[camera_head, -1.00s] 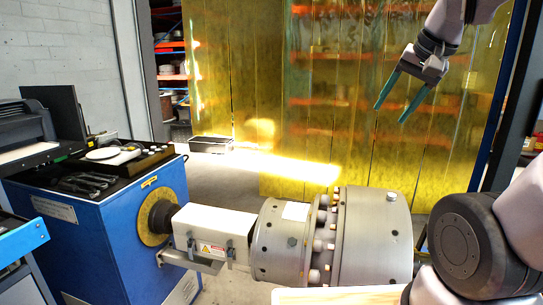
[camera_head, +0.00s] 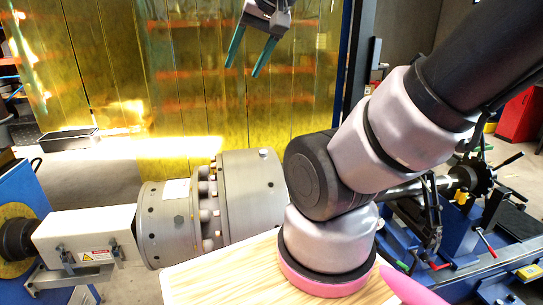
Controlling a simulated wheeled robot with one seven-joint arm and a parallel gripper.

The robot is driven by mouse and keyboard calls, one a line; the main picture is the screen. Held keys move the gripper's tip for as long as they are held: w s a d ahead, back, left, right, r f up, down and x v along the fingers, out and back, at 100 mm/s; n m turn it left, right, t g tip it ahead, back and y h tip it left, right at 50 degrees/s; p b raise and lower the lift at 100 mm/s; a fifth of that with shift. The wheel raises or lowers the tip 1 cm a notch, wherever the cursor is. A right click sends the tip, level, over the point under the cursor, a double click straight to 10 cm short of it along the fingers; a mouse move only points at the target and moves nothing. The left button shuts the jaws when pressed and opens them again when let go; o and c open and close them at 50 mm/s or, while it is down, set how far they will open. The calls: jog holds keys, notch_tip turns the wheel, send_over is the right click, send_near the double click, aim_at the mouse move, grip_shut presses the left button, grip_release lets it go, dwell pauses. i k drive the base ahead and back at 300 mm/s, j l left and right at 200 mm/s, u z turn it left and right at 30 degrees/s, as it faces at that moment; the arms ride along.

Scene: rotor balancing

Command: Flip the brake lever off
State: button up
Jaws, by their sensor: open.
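My gripper (camera_head: 244,70) is at the top of the view, in front of the yellow strip curtain, with its two green fingers apart and nothing between them. It is far from the balancing machine's right-hand support (camera_head: 480,215). That support carries a red-tipped lever (camera_head: 487,243), another red-tipped handle (camera_head: 438,265) and a black-knobbed lever (camera_head: 511,160). I cannot tell which of these is the brake lever or how it is set. My own arm hides part of the shaft and the support's left side.
The large grey rotor (camera_head: 250,200) lies left of my arm, joined to a white coupling box (camera_head: 88,240) and the blue drive cabinet (camera_head: 20,190). The yellow strip curtain (camera_head: 190,90) hangs behind. A red cabinet (camera_head: 520,115) stands far right.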

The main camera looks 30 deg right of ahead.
aim_at(476, 229)
jog(key=z, duration=2.7)
jog(key=i+l, duration=0.3)
jog(key=i, duration=0.15)
jog(key=i+l+z, duration=0.1)
jog(key=i+l, duration=0.2)
jog(key=i+l+z, duration=0.1)
jog(key=i+l, duration=0.15)
jog(key=i, duration=0.3)
jog(key=i+l, duration=0.25)
jog(key=i, duration=0.2)
jog(key=i+l+z, duration=0.1)
jog(key=i+l, duration=0.15)
jog(key=i, duration=0.2)
